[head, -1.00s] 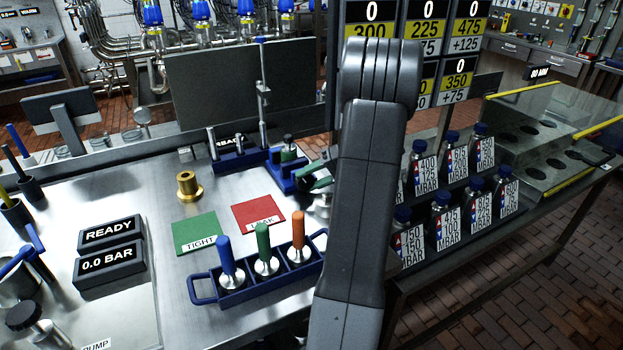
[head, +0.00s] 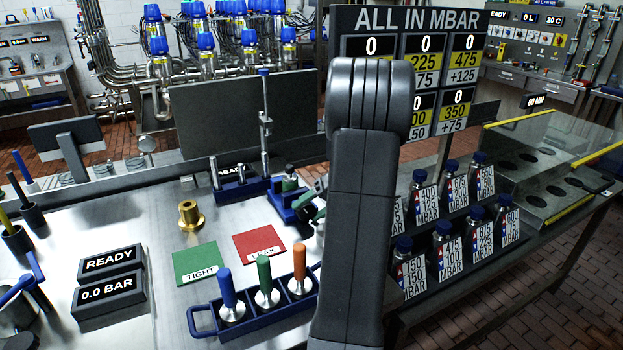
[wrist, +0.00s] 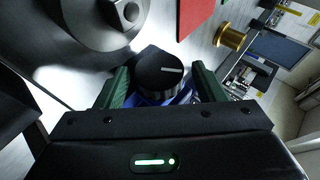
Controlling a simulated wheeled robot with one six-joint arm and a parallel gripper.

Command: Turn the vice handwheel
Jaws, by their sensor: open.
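The vice handwheel (wrist: 160,74) is a round black knob with a white line, in the middle of the wrist view. The vice's blue body (wrist: 178,97) shows just behind it. My gripper (wrist: 159,71) is open, with one green finger on each side of the knob. I cannot tell whether either finger touches it. In the head view the blue vice (head: 284,205) stands on the bench behind the red plate.
A brass fitting (head: 190,216), a green TIGHT plate (head: 198,262) and a red LEAK plate (head: 259,244) lie on the bench. A blue rack (head: 207,328) holds three coloured-handled tools. Labelled bottles (head: 447,248) stand right of my arm. A large grey round part (wrist: 105,18) is near my gripper.

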